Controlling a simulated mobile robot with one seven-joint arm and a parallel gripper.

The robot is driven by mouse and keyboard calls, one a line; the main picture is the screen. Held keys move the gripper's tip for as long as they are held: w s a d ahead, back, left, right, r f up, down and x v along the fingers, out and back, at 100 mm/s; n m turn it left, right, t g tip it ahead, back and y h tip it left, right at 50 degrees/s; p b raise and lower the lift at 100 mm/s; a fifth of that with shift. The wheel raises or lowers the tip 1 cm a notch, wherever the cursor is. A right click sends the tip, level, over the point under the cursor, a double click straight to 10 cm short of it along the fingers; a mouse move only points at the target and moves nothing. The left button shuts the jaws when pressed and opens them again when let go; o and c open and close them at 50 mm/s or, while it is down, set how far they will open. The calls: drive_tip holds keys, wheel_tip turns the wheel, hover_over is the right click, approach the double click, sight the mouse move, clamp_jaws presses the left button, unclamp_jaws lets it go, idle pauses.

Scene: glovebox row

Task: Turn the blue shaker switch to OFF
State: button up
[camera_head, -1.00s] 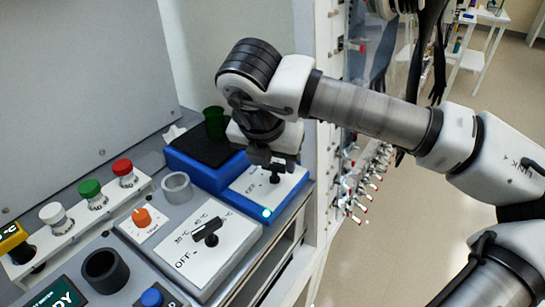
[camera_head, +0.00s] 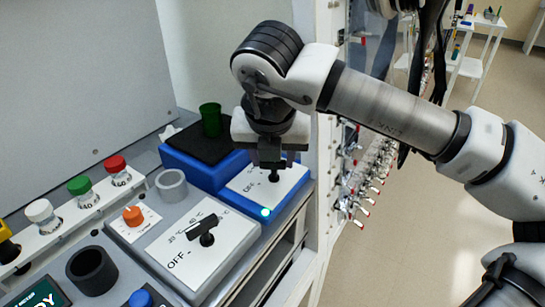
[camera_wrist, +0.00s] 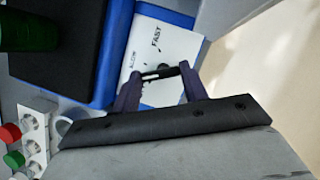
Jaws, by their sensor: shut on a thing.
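The blue shaker (camera_head: 230,198) has a white panel with a small black switch (camera_head: 273,177) and a lit cyan lamp (camera_head: 265,212) at its front corner. My gripper (camera_head: 272,164) points down over this panel, its fingers closed on the switch. In the wrist view, the two dark fingers (camera_wrist: 162,74) hold the switch handle between their tips. The words SLOW and FAST show on the panel there. The OFF mark is not readable in either current view, and the fingers hide much of the switch.
A green cup (camera_head: 210,120) stands on the shaker's black top. In front is a grey unit with another black knob (camera_head: 207,238) marked OFF and an orange knob (camera_head: 133,215). A white post (camera_head: 318,140) stands close on the right.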

drive_tip(key=o, duration=1)
drive_tip(key=v, duration=1.4)
drive_tip(key=shift+w, duration=0.1)
drive_tip(key=shift+f, duration=0.1)
